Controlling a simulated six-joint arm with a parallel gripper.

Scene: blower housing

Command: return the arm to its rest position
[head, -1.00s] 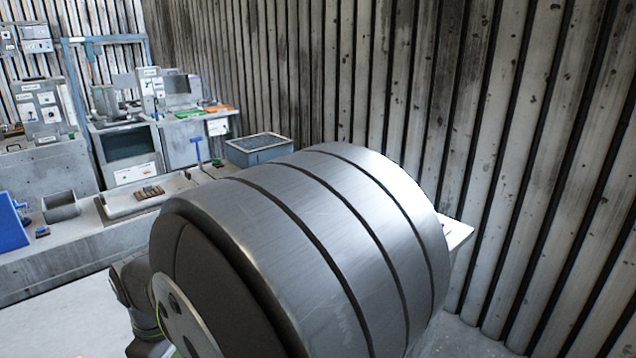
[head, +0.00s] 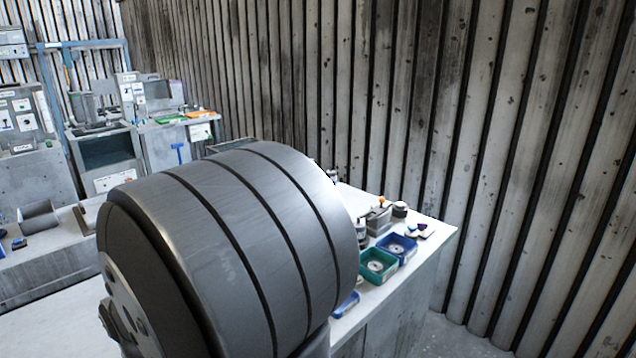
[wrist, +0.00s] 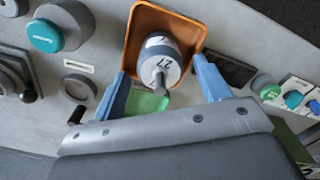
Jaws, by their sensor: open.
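My gripper (wrist: 160,68) shows in the wrist view with its two blue fingers spread apart. Between the fingers, beyond the tips, a grey-and-white cylindrical part (wrist: 163,58) with a short stub stands in an orange tray (wrist: 138,20). I cannot tell how far the fingertips are from the part; they do not appear to grip it. A green piece (wrist: 148,103) lies near the left finger. In the head view my gripper is hidden; a large grey banded cylinder of my own arm fills the lower middle.
In the head view, a white workbench (head: 432,238) on the right holds a green bin (head: 378,266), a blue bin (head: 397,248) and small parts. A ribbed wall stands behind it. Machines (head: 107,150) stand at left. The wrist view shows a teal knob (wrist: 45,36) on a grey surface.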

